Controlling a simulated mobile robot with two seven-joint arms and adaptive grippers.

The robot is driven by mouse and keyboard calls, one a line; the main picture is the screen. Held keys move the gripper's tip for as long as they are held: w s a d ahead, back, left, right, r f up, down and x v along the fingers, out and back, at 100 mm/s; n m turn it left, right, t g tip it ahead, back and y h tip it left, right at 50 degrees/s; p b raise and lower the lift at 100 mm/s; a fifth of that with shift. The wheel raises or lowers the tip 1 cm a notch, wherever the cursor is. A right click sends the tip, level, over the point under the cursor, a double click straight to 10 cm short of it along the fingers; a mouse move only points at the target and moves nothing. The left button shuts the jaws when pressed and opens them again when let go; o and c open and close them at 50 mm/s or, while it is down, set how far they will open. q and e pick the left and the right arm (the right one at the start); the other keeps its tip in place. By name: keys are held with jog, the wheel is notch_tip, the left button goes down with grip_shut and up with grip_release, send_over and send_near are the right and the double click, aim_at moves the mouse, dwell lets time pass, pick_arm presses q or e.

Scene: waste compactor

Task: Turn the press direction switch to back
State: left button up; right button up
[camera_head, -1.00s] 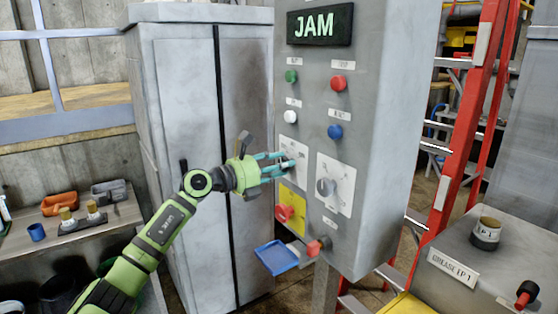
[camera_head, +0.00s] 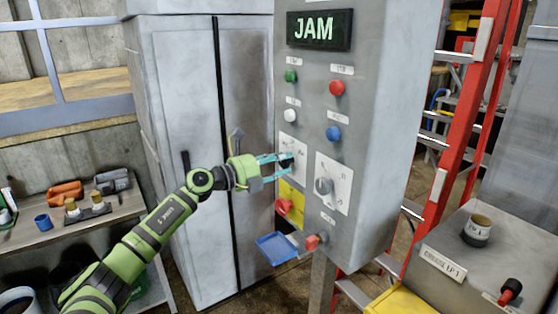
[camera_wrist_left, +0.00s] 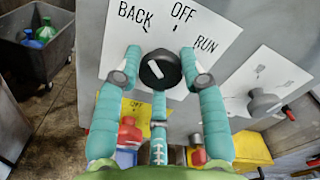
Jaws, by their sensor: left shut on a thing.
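The press direction switch is a black knob (camera_wrist_left: 160,70) with a white mark, on a white plate (camera_wrist_left: 190,35) lettered BACK, OFF and RUN. The mark slants to the upper left, on the BACK side of the knob in the left wrist view; I cannot tell whether it sits exactly at BACK. My left gripper (camera_head: 284,161) is at this plate on the grey control panel (camera_head: 385,130). In the left wrist view its teal fingers (camera_wrist_left: 160,72) are on both sides of the knob, shut on it. In the head view the fingers mostly hide the knob. My right gripper is not in view.
A second white plate with a grey knob (camera_head: 323,186) is just right. A red button (camera_head: 284,207) on yellow is below, above a blue tray (camera_head: 276,249). A JAM display (camera_head: 319,31) tops the panel. A grey cabinet (camera_head: 185,110) stands behind my arm; a red ladder (camera_head: 460,120) stands right.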

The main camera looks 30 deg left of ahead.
pick_arm(q)
jog(key=shift+a+r, duration=0.25)
jog(key=shift+r, duration=0.3)
jog(key=o, duration=1.1)
jog(key=shift+o, duration=0.2)
jog(key=shift+w+f, duration=0.1)
jog(key=shift+f, duration=0.1)
jog(key=shift+f, duration=0.1)
jog(key=v, duration=1.2)
jog(key=shift+d, duration=0.1)
